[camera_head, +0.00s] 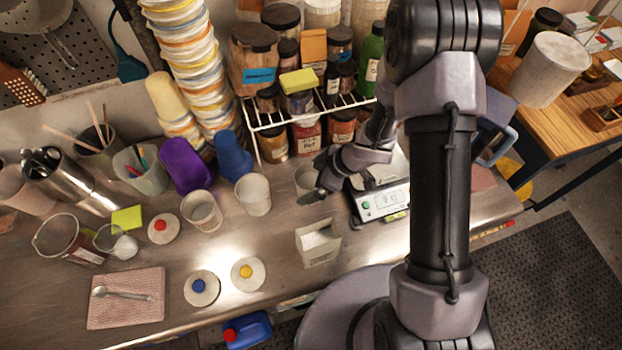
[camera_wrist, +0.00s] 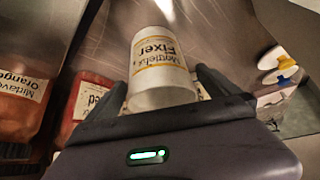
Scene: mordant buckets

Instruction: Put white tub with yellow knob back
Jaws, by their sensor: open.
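A white tub (camera_wrist: 163,60) with a yellow-lined label reading "Fixer" stands in front of my gripper in the wrist view. Its near end lies between the two open fingers of my gripper (camera_wrist: 160,88); I cannot tell whether they touch it. In the head view this tub (camera_head: 306,179) is partly hidden by my gripper (camera_head: 318,176), beside the rack. A round white lid with a yellow knob (camera_head: 248,272) lies on the counter near its front edge, apart from the tubs. Its yellow knob (camera_wrist: 287,62) also shows in the wrist view.
Two more white tubs (camera_head: 252,195) (camera_head: 202,211) stand to the left. Lids with blue (camera_head: 201,287) and red knobs (camera_head: 163,228) lie on the counter. A scale (camera_head: 383,202) is right of my gripper, a white box (camera_head: 318,243) in front. A wire rack (camera_head: 300,121) with jars stands behind.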

